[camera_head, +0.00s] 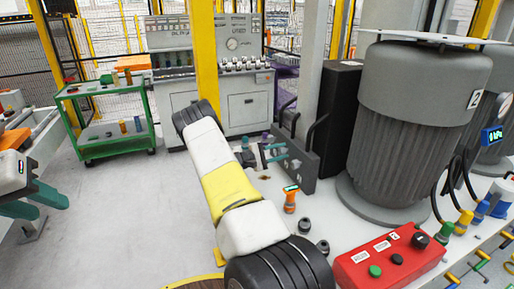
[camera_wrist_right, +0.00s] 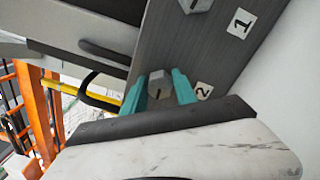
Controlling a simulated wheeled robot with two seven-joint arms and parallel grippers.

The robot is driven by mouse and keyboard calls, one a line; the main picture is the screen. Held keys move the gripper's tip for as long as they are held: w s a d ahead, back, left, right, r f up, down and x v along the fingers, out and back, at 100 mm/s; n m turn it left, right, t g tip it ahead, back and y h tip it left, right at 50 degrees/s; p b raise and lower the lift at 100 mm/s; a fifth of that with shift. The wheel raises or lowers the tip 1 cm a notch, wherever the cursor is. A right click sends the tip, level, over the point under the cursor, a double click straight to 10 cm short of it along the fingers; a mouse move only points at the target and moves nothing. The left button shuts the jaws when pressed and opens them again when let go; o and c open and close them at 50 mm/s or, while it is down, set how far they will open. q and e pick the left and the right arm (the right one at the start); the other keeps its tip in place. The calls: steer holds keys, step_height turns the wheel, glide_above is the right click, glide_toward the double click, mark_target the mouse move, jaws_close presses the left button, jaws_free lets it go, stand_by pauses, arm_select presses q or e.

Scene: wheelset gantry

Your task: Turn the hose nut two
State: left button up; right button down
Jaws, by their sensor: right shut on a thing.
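In the right wrist view, hose nut two (camera_wrist_right: 158,92) is a grey hex nut with a dark mark on its face, beside the label "2" on a dark grey plate (camera_wrist_right: 222,60). My right gripper (camera_wrist_right: 160,90) is shut on this nut, one teal finger on each side. In the head view my right arm reaches forward, and the right gripper (camera_head: 272,153) is at the upright grey plate (camera_head: 304,168); the nut is too small to make out there. My left gripper (camera_head: 34,202) is at the left edge, its two teal fingers apart and empty.
Another hex nut (camera_wrist_right: 195,4) sits by label "1". A large grey motor (camera_head: 410,130) stands right of the plate. A red control box (camera_head: 390,258) and an orange tool (camera_head: 290,200) are in front. A green cart (camera_head: 110,140) stands at left; floor between is clear.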

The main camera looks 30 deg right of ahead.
steer(key=shift+m, duration=1.1)
steer(key=c, duration=1)
jaws_free()
steer(key=shift+o, duration=0.2)
steer(key=a, duration=0.7)
steer(key=shift+w+a, duration=0.35)
steer(key=shift+f, duration=0.1)
